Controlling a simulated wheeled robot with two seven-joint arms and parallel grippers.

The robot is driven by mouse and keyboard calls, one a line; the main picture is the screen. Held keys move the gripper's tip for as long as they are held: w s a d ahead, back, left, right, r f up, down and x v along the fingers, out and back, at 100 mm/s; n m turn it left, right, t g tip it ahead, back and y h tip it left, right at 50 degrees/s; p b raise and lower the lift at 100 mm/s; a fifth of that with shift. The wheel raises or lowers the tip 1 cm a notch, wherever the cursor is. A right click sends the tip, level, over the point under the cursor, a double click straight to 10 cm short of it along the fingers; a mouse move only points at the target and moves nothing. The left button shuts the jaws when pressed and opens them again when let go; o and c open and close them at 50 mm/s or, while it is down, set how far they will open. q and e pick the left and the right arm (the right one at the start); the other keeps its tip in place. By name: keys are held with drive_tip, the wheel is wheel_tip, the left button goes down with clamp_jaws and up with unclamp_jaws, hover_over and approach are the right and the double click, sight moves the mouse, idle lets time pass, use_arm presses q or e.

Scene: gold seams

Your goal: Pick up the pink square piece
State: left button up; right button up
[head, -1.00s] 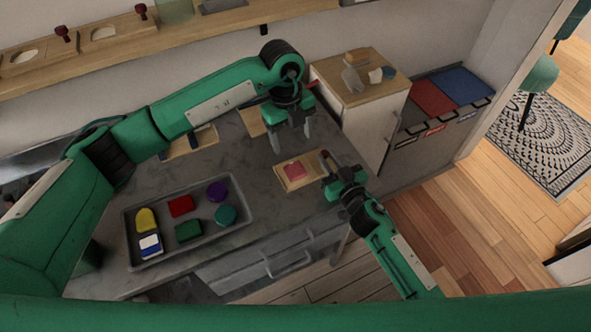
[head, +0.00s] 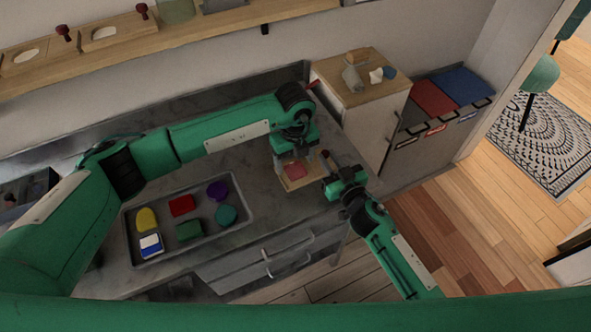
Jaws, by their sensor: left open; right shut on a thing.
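The pink square piece (head: 294,171) lies on a small wooden board (head: 301,184) near the right end of the grey counter. My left gripper (head: 296,166) is open, with its fingers pointing down on either side of the pink piece. They look very close to it, but contact cannot be made out. My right gripper (head: 326,168) is shut at the right edge of the wooden board and appears to hold it. Its fingertips are partly hidden.
A grey tray (head: 190,251) with several coloured pieces stands left on the counter. A wood-topped cabinet (head: 345,93) with small items is behind right. A wooden shelf (head: 190,38) runs along the wall. The counter's front edge is close to the board.

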use_arm(q)
wheel_tip(320, 180, down, 2)
drive_tip(key=shift+f, duration=0.1)
drive_tip(key=shift+s, duration=0.1)
use_arm(e)
drive_tip(key=shift+s+r, duration=0.1)
use_arm(q)
drive_tip(key=shift+s+f, duration=0.1)
drive_tip(key=shift+f, duration=0.1)
drive_tip(key=c, duration=1.1)
use_arm(e)
drive_tip(key=shift+a, duration=0.1)
use_arm(q)
wheel_tip(320, 180, up, 10)
wheel_tip(320, 180, up, 6)
hover_over(295, 168)
drive_tip(key=shift+r, duration=0.2)
use_arm(e)
drive_tip(key=shift+f, duration=0.2)
drive_tip(key=o, duration=0.8)
drive_tip(key=shift+o, duration=0.2)
